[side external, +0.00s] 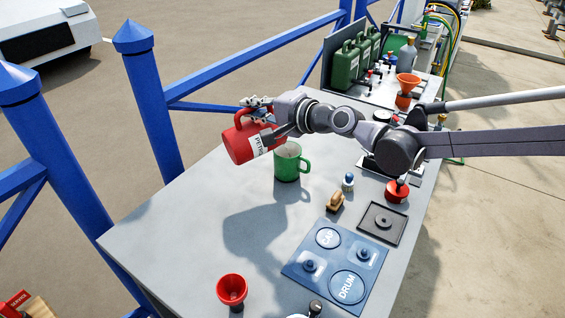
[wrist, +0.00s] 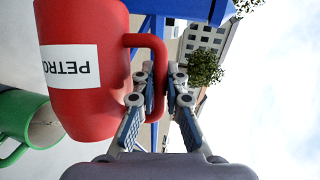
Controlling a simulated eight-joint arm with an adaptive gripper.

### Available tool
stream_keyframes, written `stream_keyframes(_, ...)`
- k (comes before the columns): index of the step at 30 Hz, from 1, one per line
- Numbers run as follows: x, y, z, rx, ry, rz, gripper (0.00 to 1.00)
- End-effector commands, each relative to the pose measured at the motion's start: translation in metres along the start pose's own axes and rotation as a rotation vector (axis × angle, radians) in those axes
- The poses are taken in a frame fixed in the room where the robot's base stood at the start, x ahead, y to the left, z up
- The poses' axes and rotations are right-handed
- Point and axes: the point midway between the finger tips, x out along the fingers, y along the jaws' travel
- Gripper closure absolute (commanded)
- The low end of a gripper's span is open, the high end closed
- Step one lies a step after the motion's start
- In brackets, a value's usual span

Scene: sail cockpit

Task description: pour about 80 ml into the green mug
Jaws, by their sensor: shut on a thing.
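A red container (side external: 240,147) with a white label reading PETRO is held in the air, tipped well over from upright. Its handle is at the top in the side view, and its mouth cannot be made out. My gripper (side external: 258,112) is shut on that handle; the wrist view shows the fingers (wrist: 160,88) closed around it beside the red body (wrist: 88,85). The green mug (side external: 287,163) stands upright on the grey table, just right of the container. The mug (wrist: 14,118) shows partly at the wrist view's left edge. No liquid stream is visible.
A blue tray (side external: 312,283) marked DRUM, a wooden-brown item (side external: 335,202), a small blue-and-white bottle (side external: 348,182) and a red funnel (side external: 232,288) sit nearer on the grey table (side external: 165,235). Green cans (side external: 346,65) stand at the back. Blue railing (side external: 150,95) runs along the left.

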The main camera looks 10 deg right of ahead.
Motion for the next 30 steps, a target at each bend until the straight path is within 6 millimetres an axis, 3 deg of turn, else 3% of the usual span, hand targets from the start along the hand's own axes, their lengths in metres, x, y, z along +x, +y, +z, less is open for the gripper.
stream_keyframes(13, -0.001, -0.001, -0.002, 0.014, -0.003, -0.007, 1.0)
stream_keyframes(22, 0.012, 0.007, 0.025, -0.127, 0.024, 0.049, 1.0)
stream_keyframes(30, 0.015, 0.01, 0.031, -0.16, 0.033, 0.064, 1.0)
